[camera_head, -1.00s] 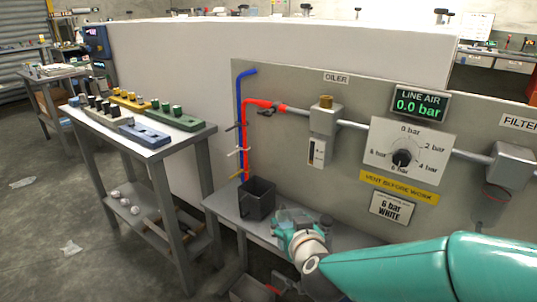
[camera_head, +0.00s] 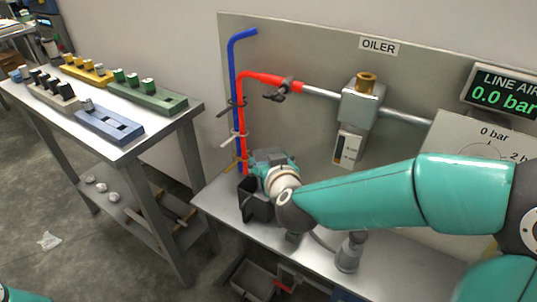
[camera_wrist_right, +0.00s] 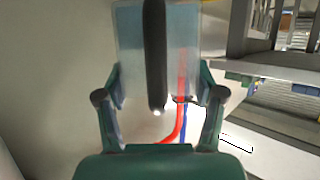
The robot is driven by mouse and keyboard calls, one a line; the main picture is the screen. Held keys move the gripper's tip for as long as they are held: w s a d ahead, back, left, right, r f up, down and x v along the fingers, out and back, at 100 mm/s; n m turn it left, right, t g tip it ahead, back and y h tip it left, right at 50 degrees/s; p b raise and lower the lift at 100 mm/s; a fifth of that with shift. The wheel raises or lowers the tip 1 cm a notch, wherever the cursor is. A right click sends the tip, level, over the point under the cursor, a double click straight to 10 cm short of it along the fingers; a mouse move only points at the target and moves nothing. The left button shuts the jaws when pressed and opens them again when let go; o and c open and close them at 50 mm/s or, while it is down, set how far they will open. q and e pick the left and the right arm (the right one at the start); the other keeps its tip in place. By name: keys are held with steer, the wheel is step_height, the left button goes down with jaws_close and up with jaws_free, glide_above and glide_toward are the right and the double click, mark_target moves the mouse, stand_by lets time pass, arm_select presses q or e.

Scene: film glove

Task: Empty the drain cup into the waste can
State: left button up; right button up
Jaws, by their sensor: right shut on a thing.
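My right gripper (camera_head: 268,162) is over the back of the dark waste can (camera_head: 256,207) on the bench, in front of the hoses. In the right wrist view, its fingers (camera_wrist_right: 158,95) are shut around a clear, bluish drain cup (camera_wrist_right: 132,60). A dark upright strip shows in the middle of the cup. The wrist view is rolled over, so the gripper is tilted. In the head view my wrist hides most of the cup, and I cannot tell its contents. My left gripper is out of view.
A red hose (camera_head: 262,77) and a blue hose (camera_head: 233,70) run close behind the gripper. A grey cylindrical fitting (camera_head: 350,252) stands on the bench (camera_head: 215,200). A side table (camera_head: 150,135) with coloured blocks stands at left, with floor between.

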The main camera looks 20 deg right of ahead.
mark_target(258, 179)
steer(key=r+n+h+p, duration=0.1)
steer(key=n+p, duration=0.1)
steer(key=shift+p, duration=0.3)
steer(key=shift+n+h+p, duration=0.35)
steer(key=shift+n+h, duration=0.25)
steer(key=n+h, duration=0.1)
steer(key=f+n+b, duration=0.1)
steer(key=shift+a+f+n+h, duration=0.1)
steer(key=shift+a+n+h, duration=0.2)
steer(key=shift+n+h, duration=0.1)
steer(key=shift+a+f+n+t+h+b, duration=0.1)
steer(key=shift+f+n+t+h+b, duration=0.25)
steer(key=shift+n+h, duration=0.2)
steer(key=n, duration=0.1)
steer(key=n+h+p, duration=0.1)
steer(key=shift+a+f+n+t, duration=0.25)
steer(key=shift+a+f+n, duration=0.05)
steer(key=shift+a+n, duration=0.05)
steer(key=shift+w+a+f+n+t+h, duration=0.1)
steer(key=shift+a+f+n+t+h, duration=0.15)
steer(key=shift+n, duration=0.3)
steer(key=shift+a+f+n+t+h, duration=0.1)
steer(key=shift+f+n, duration=0.25)
steer(key=shift+n, duration=0.2)
steer(key=shift+a+f+n+t, duration=0.15)
steer(key=shift+f+n+t, duration=0.2)
steer(key=shift+n, duration=0.45)
